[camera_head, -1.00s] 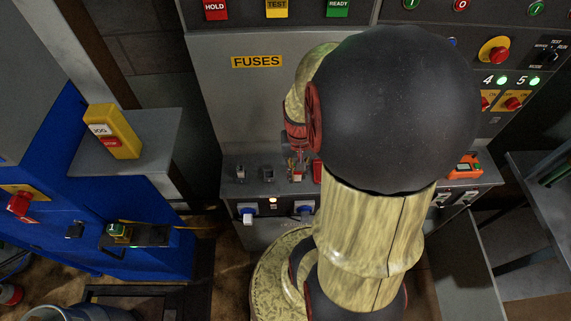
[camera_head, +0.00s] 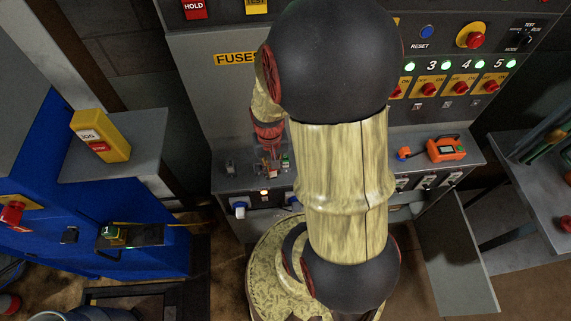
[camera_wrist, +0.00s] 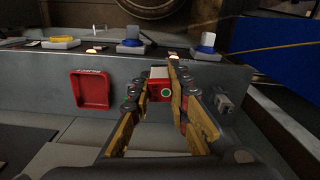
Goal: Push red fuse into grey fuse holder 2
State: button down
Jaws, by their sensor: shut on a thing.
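In the head view my gripper (camera_head: 268,165) is at the fuse shelf, partly behind my arm. Grey fuse holder 2 is hidden behind the fuse and fingers. I cannot tell how deep the fuse sits, or whether it touches the holder. Another grey holder (camera_wrist: 223,102) stands to the right in the wrist view and also shows in the head view (camera_head: 230,167).
An orange device (camera_head: 446,149) stands on the shelf at right. A yellow box (camera_head: 100,136) stands on the grey ledge at left.

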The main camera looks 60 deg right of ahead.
jog(key=w+d+f+m, duration=0.1)
jog(key=w+d+f, duration=0.1)
jog(key=w, duration=0.7)
jog(key=shift+w+d+f+m, duration=0.15)
jog(key=shift+d+f+m, duration=0.2)
jog(key=shift+d, duration=0.3)
jog(key=shift+f, duration=0.15)
jog(key=shift+f+b, duration=2)
jog(key=shift+f, duration=0.75)
jog(key=shift+p, duration=0.4)
jog(key=shift+f+b, duration=0.4)
jog(key=shift+f, duration=0.2)
